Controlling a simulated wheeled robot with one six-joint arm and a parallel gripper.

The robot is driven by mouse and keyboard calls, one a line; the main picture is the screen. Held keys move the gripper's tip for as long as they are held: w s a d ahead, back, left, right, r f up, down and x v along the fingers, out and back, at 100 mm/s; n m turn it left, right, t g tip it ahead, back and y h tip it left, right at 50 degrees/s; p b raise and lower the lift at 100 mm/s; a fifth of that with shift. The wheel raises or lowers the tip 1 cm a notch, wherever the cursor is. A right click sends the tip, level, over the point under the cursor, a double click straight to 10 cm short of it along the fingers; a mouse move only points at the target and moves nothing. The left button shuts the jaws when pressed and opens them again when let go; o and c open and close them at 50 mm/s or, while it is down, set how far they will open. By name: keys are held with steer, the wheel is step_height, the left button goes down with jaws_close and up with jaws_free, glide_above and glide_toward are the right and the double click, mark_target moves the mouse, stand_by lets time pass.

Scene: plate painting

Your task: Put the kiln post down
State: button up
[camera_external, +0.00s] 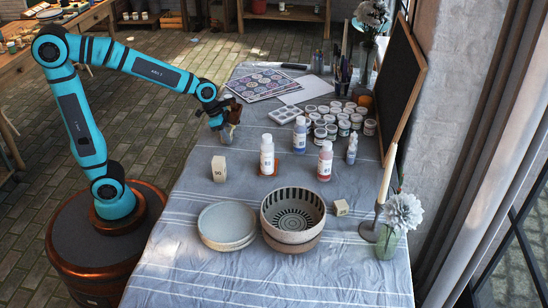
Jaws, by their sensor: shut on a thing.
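My gripper (229,116) is at the left side of the table, in front of the printed sheets. It is shut on a small pale piece, the kiln post (228,134), which shows just below the fingers. The fingers hide much of it. I cannot tell whether its lower end touches the cloth. A pale block marked with a number (219,169) stands upright on the cloth, nearer the camera and apart from my gripper. A smaller pale block (342,208) lies right of the patterned bowl.
The cloth-covered table (190,225) has free room at its left. Stacked plates (227,226) and a patterned bowl (292,218) stand in front. A white bottle (267,155), a red-filled bottle (325,161) and a blue-filled bottle (299,136) stand right of my gripper. Several paint jars (331,120) stand beyond.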

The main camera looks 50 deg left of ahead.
steer(key=shift+f, duration=0.1)
steer(key=o, duration=1.1)
steer(key=v, duration=1.2)
steer(key=shift+r, duration=0.2)
steer(key=s+a+r+n+t+y, duration=0.1)
steer(key=s+a+r+n+t, duration=0.2)
steer(key=r, duration=0.4)
steer(key=s+a+r+n+t+y, duration=0.1)
steer(key=s+a+r+n+t, duration=0.2)
steer(key=s+a+r+t, duration=0.2)
steer(key=s+a+r+n+t+y, duration=0.1)
steer(key=s+a+r+n+t, duration=0.1)
steer(key=s+a+r+t, duration=0.2)
steer(key=shift+s+a+r+n+t, duration=0.15)
steer(key=shift+a+r+t, duration=0.2)
steer(key=shift+a+r, duration=0.55)
steer(key=shift+a+r+n+t, duration=0.1)
steer(key=shift+a+r+t, duration=0.2)
steer(key=shift+a+r, duration=0.6)
steer(key=shift+s+a+r+n+t, duration=0.15)
steer(key=shift+a+r+t, duration=0.3)
steer(key=shift+r, duration=0.75)
steer(key=shift+o, duration=0.3)
steer(key=shift+s+a+r, duration=0.15)
steer(key=shift+s+r, duration=0.05)
steer(key=shift+r, duration=0.05)
